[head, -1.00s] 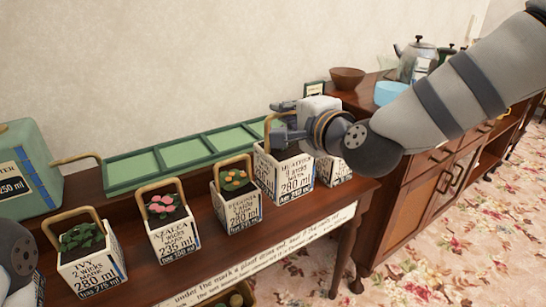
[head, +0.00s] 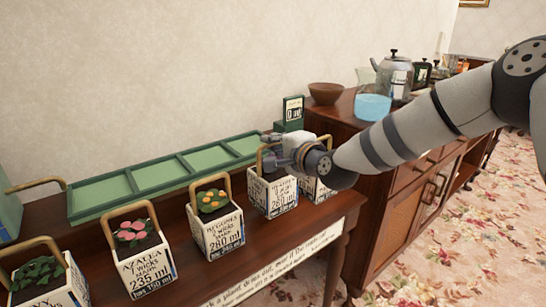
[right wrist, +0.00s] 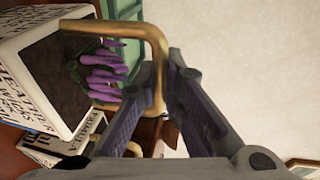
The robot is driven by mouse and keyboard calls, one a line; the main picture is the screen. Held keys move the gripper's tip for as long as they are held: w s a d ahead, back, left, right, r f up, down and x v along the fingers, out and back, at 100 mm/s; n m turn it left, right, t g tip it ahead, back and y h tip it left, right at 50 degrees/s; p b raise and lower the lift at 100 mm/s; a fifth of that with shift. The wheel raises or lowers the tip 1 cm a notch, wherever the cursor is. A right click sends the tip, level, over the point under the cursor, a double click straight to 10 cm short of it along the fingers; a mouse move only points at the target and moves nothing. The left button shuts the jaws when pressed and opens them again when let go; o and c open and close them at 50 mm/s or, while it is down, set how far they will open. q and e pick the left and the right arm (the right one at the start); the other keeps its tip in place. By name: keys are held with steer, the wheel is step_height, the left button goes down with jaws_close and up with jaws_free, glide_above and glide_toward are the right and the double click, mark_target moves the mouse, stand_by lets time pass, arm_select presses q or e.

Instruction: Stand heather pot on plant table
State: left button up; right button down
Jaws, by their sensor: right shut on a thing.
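The heather pot (head: 272,194) is a white square pot with black lettering and a brass-coloured hoop handle, near the right end of the dark wooden plant table (head: 322,211). Its purple flowers (right wrist: 104,70) show in the right wrist view. My right gripper (head: 278,155) is at the top of this pot. In the right wrist view the gripper (right wrist: 160,92) is shut on the handle (right wrist: 156,58), with a finger on each side. I cannot tell whether the pot's base touches the table. My left gripper is out of view.
The begonia pot (head: 218,228), azalea pot (head: 143,258) and ivy pot (head: 48,286) stand in a row to the left. Another white pot (head: 318,190) stands close on the right. A green tray (head: 100,208) lies behind. A sideboard (head: 395,212) holds a bowl (head: 325,94) and jug (head: 373,107).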

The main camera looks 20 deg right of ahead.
mark_target(273, 175)
steer(key=shift+f, duration=1.35)
steer(key=shift+f, duration=0.15)
steer(key=c, duration=2.1)
jaws_free()
steer(key=shift+f, duration=0.2)
steer(key=o, duration=0.4)
